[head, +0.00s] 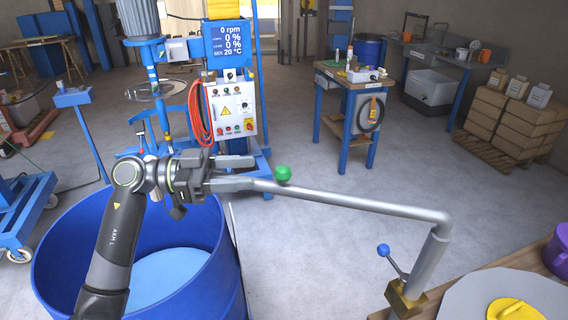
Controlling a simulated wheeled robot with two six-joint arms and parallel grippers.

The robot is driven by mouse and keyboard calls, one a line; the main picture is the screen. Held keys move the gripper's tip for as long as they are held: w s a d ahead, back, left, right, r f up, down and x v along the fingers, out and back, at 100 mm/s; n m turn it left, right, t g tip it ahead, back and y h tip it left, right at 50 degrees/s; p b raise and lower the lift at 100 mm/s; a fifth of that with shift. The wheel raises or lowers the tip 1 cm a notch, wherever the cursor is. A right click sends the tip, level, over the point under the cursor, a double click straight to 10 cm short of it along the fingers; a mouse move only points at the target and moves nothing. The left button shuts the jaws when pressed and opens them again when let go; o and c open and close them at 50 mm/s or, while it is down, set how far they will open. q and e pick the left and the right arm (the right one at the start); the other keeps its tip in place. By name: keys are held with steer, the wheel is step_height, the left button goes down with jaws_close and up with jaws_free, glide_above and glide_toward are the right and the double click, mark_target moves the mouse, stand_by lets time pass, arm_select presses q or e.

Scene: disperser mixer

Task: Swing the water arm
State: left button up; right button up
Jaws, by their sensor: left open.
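The water arm (350,200) is a grey pipe that runs across the middle of the head view. At the right it bends down into an upright post with a brass fitting (405,298) and a blue-balled lever (392,262). A green knob (283,173) sits on the pipe near its left part. My left gripper (250,173) is open, just left of the green knob and apart from it. Its lower finger overlaps the pipe in the picture; I cannot tell if they touch. The pipe's left end is hidden at the gripper. My right gripper is out of view.
A large blue drum (215,285) with pale blue contents stands below my left arm. Behind is the mixer with its control panel (232,108). A wooden bench with a grey disc (465,300) and yellow piece (512,309) is at lower right. The floor between is clear.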

mark_target(283, 167)
arm_select(q)
steer(key=d, duration=0.2)
steer(key=d+p, duration=0.1)
steer(key=d, duration=0.4)
steer(key=shift+w+d+p, duration=0.2)
steer(key=shift+w+p, duration=0.05)
steer(key=shift+p, duration=0.15)
steer(key=shift+d, duration=0.35)
jaws_close()
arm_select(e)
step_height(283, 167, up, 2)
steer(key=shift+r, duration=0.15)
